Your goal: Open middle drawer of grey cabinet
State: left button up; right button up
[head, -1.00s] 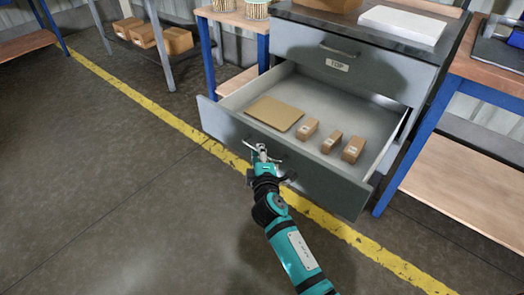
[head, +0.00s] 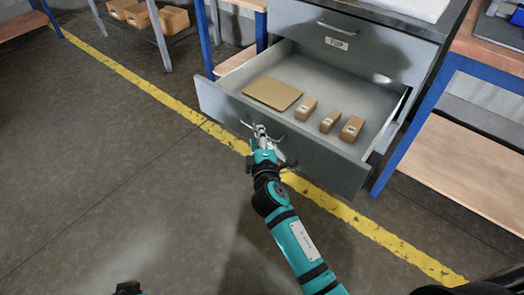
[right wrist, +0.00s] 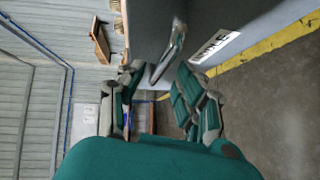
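The middle drawer (head: 325,165) of the grey cabinet (head: 392,52) is pulled well out, below the shut top drawer (head: 300,28) with its TOP label. My right gripper (head: 260,131) is at the outer side of the middle drawer's front. In the right wrist view the drawer's bar handle (right wrist: 168,52) lies between the two spread fingers (right wrist: 160,95), with gaps on both sides. A white label (right wrist: 212,45) is beside it. In the head view the gripper hides part of the handle.
A flat brown piece (head: 272,93) and three small boxes (head: 330,121) lie in the drawer. A blue-legged bench (head: 425,125) stands close to its right. A yellow floor line (head: 150,98) passes under the drawer. The floor at left is clear.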

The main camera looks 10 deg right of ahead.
jog(key=s+a+r, duration=0.1)
jog(key=s, duration=0.8)
jog(key=shift+r, duration=0.15)
